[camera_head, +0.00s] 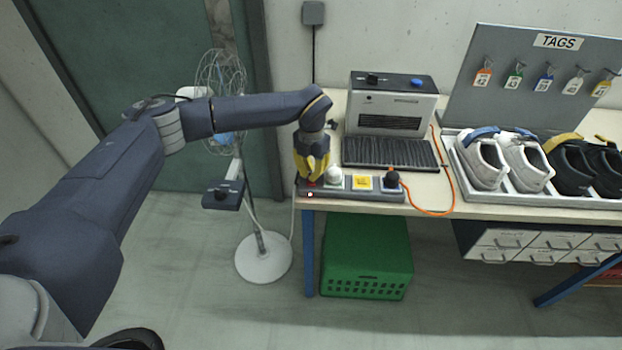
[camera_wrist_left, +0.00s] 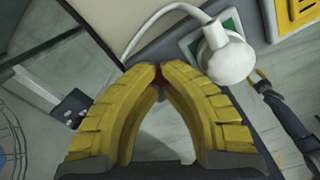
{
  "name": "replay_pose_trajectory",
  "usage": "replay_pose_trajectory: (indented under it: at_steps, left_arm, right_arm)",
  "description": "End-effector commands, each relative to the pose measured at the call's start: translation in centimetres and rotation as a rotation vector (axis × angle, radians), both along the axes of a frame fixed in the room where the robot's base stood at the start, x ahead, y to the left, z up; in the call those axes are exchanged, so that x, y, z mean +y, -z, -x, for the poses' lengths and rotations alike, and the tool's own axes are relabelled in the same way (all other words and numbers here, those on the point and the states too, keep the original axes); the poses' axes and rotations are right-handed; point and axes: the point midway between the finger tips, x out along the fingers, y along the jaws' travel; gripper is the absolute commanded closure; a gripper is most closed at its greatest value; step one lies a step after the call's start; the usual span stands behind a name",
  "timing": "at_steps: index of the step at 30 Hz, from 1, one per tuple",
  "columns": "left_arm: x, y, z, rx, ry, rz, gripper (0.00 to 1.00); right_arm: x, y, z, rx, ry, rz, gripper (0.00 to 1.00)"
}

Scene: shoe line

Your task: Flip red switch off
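The power strip (camera_head: 352,188) lies along the front edge of the workbench. Its red switch is at the left end, with a small red lit spot (camera_head: 310,194) showing there. My left gripper (camera_head: 312,176) points down over that end. In the left wrist view its yellow fingertips (camera_wrist_left: 161,70) meet, with nothing seen held between them. A sliver of the red switch (camera_wrist_left: 157,73) shows just beyond the tips; the fingers hide the rest, so contact and switch position are unclear.
A white plug (camera_head: 333,175), a yellow block (camera_head: 362,183) and a black plug (camera_head: 391,180) sit along the strip. Behind it stands a grey machine (camera_head: 392,103). Shoes (camera_head: 482,160) stand in a tray at right. A green crate (camera_head: 367,256) is below.

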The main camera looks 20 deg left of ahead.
Motion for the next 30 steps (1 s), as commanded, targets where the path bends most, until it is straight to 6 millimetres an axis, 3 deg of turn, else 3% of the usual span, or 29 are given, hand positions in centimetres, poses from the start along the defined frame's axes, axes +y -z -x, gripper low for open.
replay_pose_trajectory:
  at_steps: [30]
  left_arm:
    - [0.0, 0.9, 0.0, 0.001, 0.0, -0.001, 1.0]
  right_arm:
    - [0.0, 0.0, 0.0, 0.0, 0.0, 0.0, 0.56]
